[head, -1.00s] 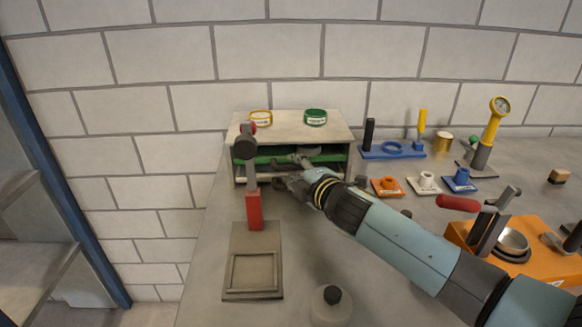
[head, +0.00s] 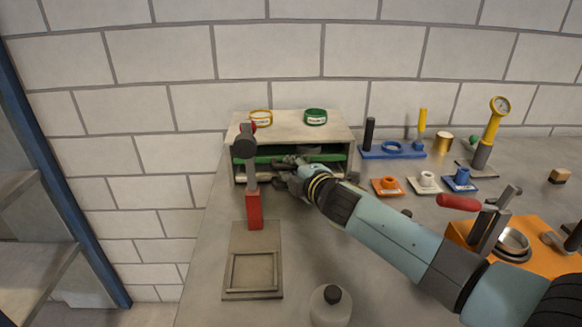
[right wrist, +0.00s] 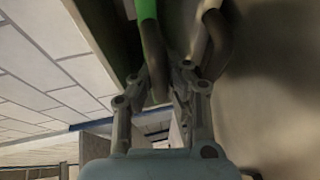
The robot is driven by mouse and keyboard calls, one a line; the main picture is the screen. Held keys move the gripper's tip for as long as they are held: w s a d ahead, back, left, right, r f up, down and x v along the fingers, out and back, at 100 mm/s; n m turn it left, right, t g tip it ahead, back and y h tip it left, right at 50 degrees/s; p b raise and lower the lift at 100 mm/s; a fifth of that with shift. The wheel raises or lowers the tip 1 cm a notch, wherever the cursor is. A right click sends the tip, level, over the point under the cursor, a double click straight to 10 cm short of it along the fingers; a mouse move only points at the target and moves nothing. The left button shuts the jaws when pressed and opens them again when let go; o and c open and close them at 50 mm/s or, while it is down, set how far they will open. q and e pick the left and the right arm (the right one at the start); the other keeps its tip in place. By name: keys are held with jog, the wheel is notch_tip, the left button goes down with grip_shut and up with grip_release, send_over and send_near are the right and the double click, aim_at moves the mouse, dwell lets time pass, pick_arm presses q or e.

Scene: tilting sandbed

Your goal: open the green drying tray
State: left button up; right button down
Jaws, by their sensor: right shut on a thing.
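The green drying tray (head: 318,157) shows as a green strip across the opening of a pale box-shaped cabinet (head: 290,127). It looks still mostly inside the cabinet; the middle of its front is hidden by my gripper. My right gripper (head: 288,167) is at the tray's front and shut on it. My left gripper is not in view.
A red-and-grey lever press (head: 254,208) stands front left of the cabinet. A dark-capped bottle (head: 330,305) is near the front. Blue, white and orange holders (head: 427,182) and an orange unit (head: 520,262) stand to the right. Yellow and green rings (head: 315,117) top the cabinet.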

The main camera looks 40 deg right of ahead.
jog(key=shift+s+a, duration=0.25)
jog(key=shift+s, duration=0.1)
jog(key=s+a, duration=0.2)
jog(key=s, duration=0.1)
jog(key=s+a, duration=0.2)
jog(key=s, duration=0.1)
jog(key=s+a+b, duration=0.1)
jog(key=s+a, duration=0.1)
jog(key=s, duration=0.2)
jog(key=shift+s+a, duration=0.1)
jog(key=c, duration=1.3)
grip_release()
jog(key=v, duration=1.2)
jog(key=shift+r, duration=0.1)
